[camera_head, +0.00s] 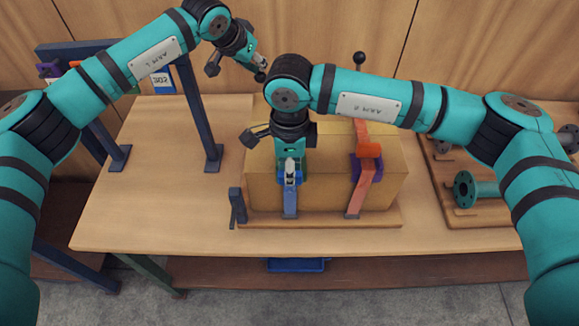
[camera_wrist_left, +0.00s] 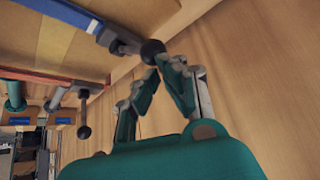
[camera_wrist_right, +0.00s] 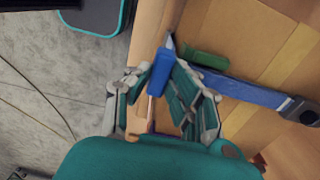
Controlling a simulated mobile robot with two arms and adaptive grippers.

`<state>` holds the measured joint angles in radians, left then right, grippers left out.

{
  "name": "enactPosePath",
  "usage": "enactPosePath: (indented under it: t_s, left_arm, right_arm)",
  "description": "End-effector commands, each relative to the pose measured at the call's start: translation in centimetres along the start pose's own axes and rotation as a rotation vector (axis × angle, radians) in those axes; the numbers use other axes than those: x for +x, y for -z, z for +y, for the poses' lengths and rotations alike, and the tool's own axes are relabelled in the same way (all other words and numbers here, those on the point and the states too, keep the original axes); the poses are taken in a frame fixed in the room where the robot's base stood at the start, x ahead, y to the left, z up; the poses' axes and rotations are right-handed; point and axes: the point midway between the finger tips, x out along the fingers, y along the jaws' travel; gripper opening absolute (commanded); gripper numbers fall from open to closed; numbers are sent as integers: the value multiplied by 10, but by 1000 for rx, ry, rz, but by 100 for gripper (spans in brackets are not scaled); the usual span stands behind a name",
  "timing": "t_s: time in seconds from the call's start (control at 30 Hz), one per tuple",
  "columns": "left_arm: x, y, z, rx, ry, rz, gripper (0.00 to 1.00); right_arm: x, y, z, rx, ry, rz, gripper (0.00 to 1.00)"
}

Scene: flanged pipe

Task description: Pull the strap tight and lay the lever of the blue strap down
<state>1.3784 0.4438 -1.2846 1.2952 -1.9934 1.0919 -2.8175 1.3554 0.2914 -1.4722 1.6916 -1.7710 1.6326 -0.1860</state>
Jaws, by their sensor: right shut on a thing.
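The blue strap (camera_head: 290,205) runs down the front of the cardboard box (camera_head: 265,185). In the right wrist view the strap (camera_wrist_right: 245,92) crosses the box top past a green corner piece (camera_wrist_right: 206,60). My right gripper (camera_head: 291,175) is at the box's front edge, shut on the blue strap end (camera_wrist_right: 160,72). The blue strap's lever ends in a black ball knob (camera_wrist_left: 152,48) behind the box. My left gripper (camera_wrist_left: 163,68) has its fingertips at this knob, fingers converging; whether they grip it is unclear. The right arm hides much of the strap top.
A red strap (camera_head: 361,190) with a purple corner piece and its own upright black-knobbed lever (camera_head: 359,58) is to the right. The box stands on a wooden board (camera_head: 330,221). A dark frame (camera_head: 198,110) stands left; flanged pipes (camera_head: 465,189) lie right. The table's front left is clear.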

Motion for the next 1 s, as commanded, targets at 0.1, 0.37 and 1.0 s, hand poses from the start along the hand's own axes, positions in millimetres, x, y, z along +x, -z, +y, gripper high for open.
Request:
enactPosePath:
  t_s: [0.1, 0.37, 1.0]
  left_arm:
    - [5, -5, 4, 2, -7, -6, 0]
    - [12, -10, 5, 4, -11, -6, 0]
    - [28, -24, 8, 6, -19, -6, 0]
  right_arm:
    - [-1, -2, 1, -4, -2, -6, 8]
    - [-1, -2, 1, -5, -1, -7, 8]
    - [0, -3, 1, -5, 0, -8, 8]
